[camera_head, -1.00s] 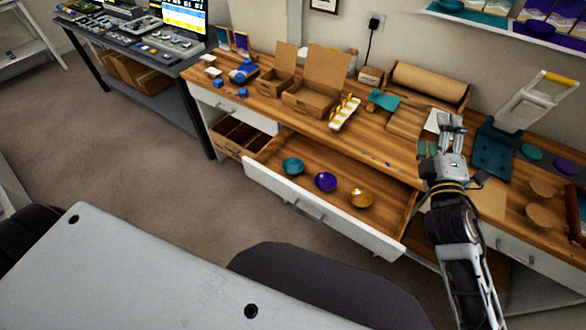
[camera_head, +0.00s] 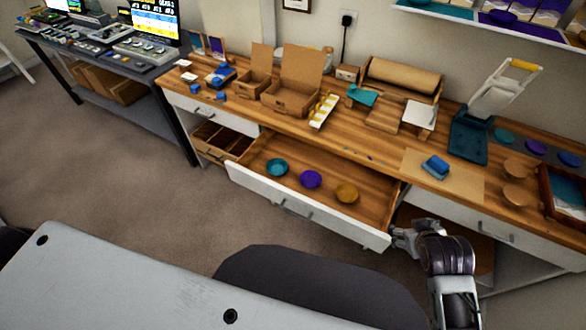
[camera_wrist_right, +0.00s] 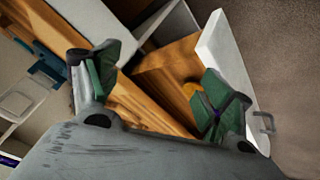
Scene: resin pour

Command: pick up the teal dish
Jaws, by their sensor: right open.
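The teal dish (camera_head: 277,168) lies in the open drawer (camera_head: 243,186), at the left of a row of three dishes. A purple dish (camera_head: 311,179) is in the middle and a gold dish (camera_head: 346,193) is at the right. My right gripper (camera_head: 400,236) is outside the drawer, by its right front corner, empty. The teal dish does not show there. My left gripper is not in view.
The worktop (camera_head: 290,125) above holds cardboard boxes (camera_head: 290,98), a teal press (camera_head: 470,135) and a blue block (camera_head: 435,166). Floor in front of the drawer is clear.

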